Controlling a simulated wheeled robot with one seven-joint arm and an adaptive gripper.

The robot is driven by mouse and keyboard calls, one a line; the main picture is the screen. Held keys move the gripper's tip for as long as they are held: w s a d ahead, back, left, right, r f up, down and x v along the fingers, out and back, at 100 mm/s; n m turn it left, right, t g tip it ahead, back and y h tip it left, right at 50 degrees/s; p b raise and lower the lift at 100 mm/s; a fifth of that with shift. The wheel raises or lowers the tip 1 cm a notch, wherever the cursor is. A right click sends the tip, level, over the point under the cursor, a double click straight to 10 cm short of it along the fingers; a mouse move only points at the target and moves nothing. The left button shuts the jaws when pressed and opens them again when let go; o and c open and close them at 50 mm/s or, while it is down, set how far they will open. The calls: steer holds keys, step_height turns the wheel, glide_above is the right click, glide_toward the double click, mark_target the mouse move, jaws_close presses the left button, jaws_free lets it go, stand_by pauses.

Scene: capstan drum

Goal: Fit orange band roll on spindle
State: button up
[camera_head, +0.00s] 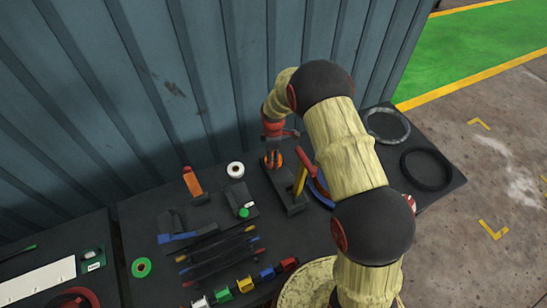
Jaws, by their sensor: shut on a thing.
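The orange band roll (273,159), dark with orange bands, is in front of the wall near the back edge of the table. My gripper (273,147) comes down from above and is shut on the roll; its fingers are small and partly hard to make out. The roll is over the far end of a dark base (293,206). A spindle is not clearly visible, and I cannot tell whether the roll is around it or above it.
A yellow post (300,181) and a red lever (305,166) stand close right of the roll. A white roll (235,170) and an orange-topped tool (193,182) are left. Black ring (427,169) and grey ring (387,125) lie right. The corrugated wall (150,80) is close behind.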

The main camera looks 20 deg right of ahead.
steer(key=shift+f, duration=0.25)
steer(key=o, duration=1.2)
steer(key=shift+o, duration=0.2)
step_height(320, 180, up, 11)
steer(key=shift+f, duration=0.15)
steer(key=shift+r, duration=0.65)
